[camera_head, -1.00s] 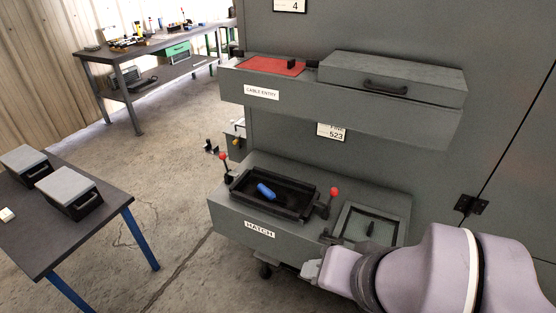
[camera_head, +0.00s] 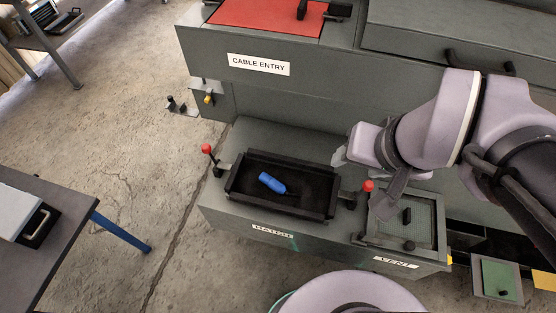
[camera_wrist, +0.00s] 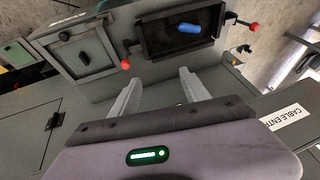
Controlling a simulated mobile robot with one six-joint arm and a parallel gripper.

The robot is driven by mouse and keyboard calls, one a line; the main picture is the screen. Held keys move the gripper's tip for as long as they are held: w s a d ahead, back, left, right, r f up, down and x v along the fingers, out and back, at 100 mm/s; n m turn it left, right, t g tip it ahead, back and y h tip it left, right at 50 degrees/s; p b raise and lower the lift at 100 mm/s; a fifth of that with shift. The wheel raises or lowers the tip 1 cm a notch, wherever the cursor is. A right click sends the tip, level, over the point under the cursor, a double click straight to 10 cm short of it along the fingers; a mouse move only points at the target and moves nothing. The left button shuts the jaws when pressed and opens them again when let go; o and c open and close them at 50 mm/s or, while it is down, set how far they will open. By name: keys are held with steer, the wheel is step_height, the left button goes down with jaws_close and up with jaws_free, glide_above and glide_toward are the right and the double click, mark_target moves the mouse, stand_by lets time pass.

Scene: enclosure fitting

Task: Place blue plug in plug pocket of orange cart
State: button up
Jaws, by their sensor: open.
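The blue plug (camera_head: 272,183) lies on its side inside the black-rimmed hatch opening (camera_head: 238,195) on the grey enclosure's lower shelf. It also shows in the wrist view (camera_wrist: 190,28), beyond my fingertips. My gripper (camera_wrist: 160,88) is open and empty, with its two fingers spread apart; it is above and to the right of the hatch in the head view (camera_head: 345,158). The orange cart and its plug pocket are not recognisable in these frames.
Red-knobbed levers (camera_head: 207,149) stand on both sides of the hatch. The vent panel (camera_head: 422,215) is to its right. The cable entry shelf (camera_head: 215,55) overhangs behind. A dark table (camera_head: 60,215) with a grey case stands at the left; floor between is clear.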

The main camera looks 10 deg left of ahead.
steer(key=w+a+f+n+g+p, duration=0.1)
steer(key=w+a+f+n+g, duration=0.1)
steer(key=w+a+f+n, duration=0.35)
steer(key=n+g+h+p, duration=0.2)
steer(key=n, duration=0.6)
glide_above(276, 183)
step_height(276, 183, down, 15)
steer(key=shift+s+r, duration=0.1)
steer(key=shift+r, duration=0.1)
step_height(276, 183, down, 8)
steer(key=b, duration=0.4)
steer(key=shift+r, duration=0.2)
jaws_close()
